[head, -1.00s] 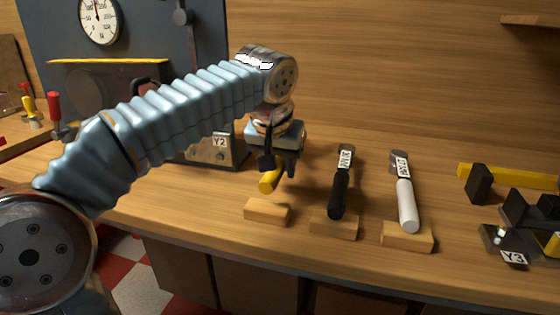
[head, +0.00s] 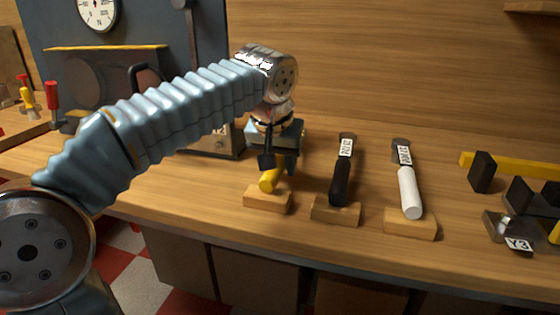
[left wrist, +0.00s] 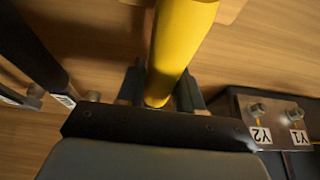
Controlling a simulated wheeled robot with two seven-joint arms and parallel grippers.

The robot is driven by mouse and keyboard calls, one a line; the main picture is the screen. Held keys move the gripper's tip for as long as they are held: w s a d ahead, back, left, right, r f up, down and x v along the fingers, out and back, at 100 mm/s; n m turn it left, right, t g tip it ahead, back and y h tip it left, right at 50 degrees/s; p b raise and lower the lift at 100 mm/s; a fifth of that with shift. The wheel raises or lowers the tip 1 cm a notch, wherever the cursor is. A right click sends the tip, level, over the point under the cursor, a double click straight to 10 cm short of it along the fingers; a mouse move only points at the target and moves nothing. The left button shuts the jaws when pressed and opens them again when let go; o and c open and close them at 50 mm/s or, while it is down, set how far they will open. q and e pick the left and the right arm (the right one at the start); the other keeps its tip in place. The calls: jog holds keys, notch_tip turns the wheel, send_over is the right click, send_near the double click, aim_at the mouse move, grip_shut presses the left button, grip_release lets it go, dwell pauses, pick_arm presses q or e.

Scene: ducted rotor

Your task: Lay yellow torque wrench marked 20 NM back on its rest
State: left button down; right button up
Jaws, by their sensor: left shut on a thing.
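The yellow torque wrench (head: 269,180) shows below my left gripper (head: 278,162) in the head view, its yellow handle end at the wooden rest block (head: 267,200). Whether the handle touches the block is hard to tell. In the left wrist view the yellow handle (left wrist: 180,40) runs down between the fingers of my left gripper (left wrist: 160,95), which is shut on it. The wrench's head and its 20 NM mark are hidden. My right gripper is not in view.
A black-handled wrench (head: 341,180) and a white-handled wrench (head: 409,190) lie on wooden blocks to the right. A metal block marked Y2 (head: 218,146) stands behind left. A black-and-yellow fixture (head: 520,195) marked Y3 is far right. Bare tabletop lies between.

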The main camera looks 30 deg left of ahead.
pick_arm(q)
jog(key=c, duration=0.6)
grip_release()
jog(key=shift+c, duration=0.2)
jog(key=p+v, duration=0.3)
jog(key=v, duration=1)
jog(key=shift+s+r, duration=0.2)
jog(key=shift+r, duration=0.15)
